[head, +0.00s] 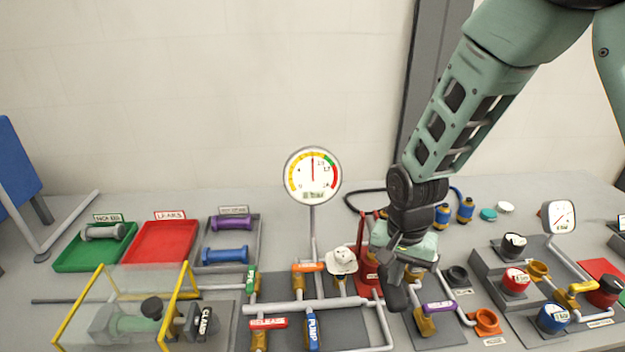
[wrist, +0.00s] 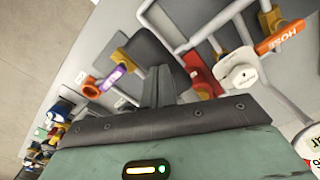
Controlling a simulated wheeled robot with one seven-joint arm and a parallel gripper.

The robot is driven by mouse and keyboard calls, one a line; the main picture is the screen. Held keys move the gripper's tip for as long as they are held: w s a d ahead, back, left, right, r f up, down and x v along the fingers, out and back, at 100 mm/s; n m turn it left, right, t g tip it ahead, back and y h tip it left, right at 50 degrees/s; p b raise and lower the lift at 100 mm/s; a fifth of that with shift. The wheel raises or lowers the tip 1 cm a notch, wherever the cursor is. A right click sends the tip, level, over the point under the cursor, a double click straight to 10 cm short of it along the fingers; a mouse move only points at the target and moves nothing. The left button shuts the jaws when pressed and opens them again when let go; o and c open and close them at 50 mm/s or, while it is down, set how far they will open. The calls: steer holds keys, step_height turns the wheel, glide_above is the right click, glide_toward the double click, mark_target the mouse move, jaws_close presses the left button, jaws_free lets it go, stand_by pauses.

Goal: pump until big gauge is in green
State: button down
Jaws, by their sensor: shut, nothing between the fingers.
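The big gauge (head: 312,176) stands on a post at the back centre. Its needle points almost straight up in the yellow band, left of the green band. My gripper (head: 394,298) is shut and empty, pointing down in front of a red upright part (head: 367,268), which it partly hides. A blue handle marked PUMP (head: 312,330) is at the front, left of my gripper. A red handle marked RELEASE (head: 268,323) is beside it. In the wrist view the closed fingers (wrist: 158,90) show near the red part (wrist: 202,75), with nothing between them.
A purple handle (head: 438,307) lies right of my gripper, near an orange fitting (head: 485,322). A white cap (head: 341,261) and an orange handle (head: 307,267) stand to the left. A clear guard with yellow edges (head: 181,293) and green and red trays (head: 160,244) are further left.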

steer(key=shift+r, duration=0.15)
step_height(320, 180, up, 9)
steer(key=p, duration=0.7)
steer(key=shift+p, duration=0.35)
steer(key=shift+f+b, duration=3.3)
steer(key=shift+f, duration=1.55)
step_height(320, 180, up, 10)
steer(key=p, duration=0.8)
steer(key=shift+f, duration=0.25)
steer(key=shift+p, duration=0.4)
